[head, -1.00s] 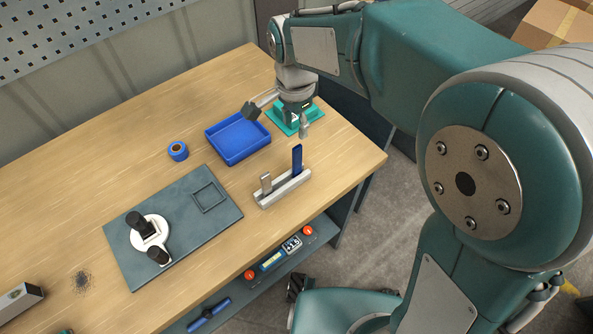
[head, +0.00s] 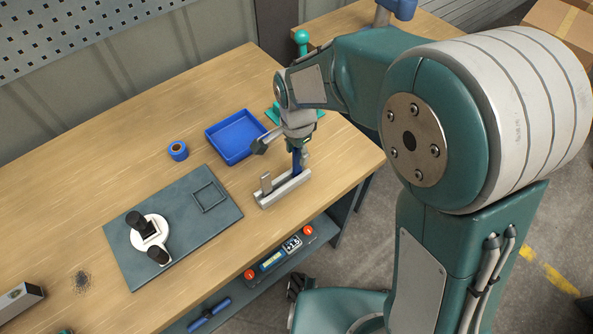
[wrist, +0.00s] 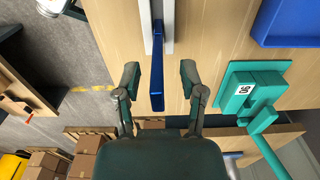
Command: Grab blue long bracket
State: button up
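The blue long bracket (head: 297,163) stands upright in the right end of a light grey slotted holder (head: 283,191) on the wooden bench. My gripper (head: 282,152) is just above the holder, over the bracket's upper part, and partly hides it. In the wrist view the blue bracket (wrist: 157,72) runs between the two spread fingers of my gripper (wrist: 160,78). A gap shows on both sides of it, so the fingers appear not to touch it. My gripper is open and empty.
A blue tray (head: 232,137) and a green fixture (wrist: 250,92) are close by. A blue tape roll (head: 178,151) and a dark mat (head: 138,252) lie further left.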

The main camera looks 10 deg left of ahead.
grip_shut()
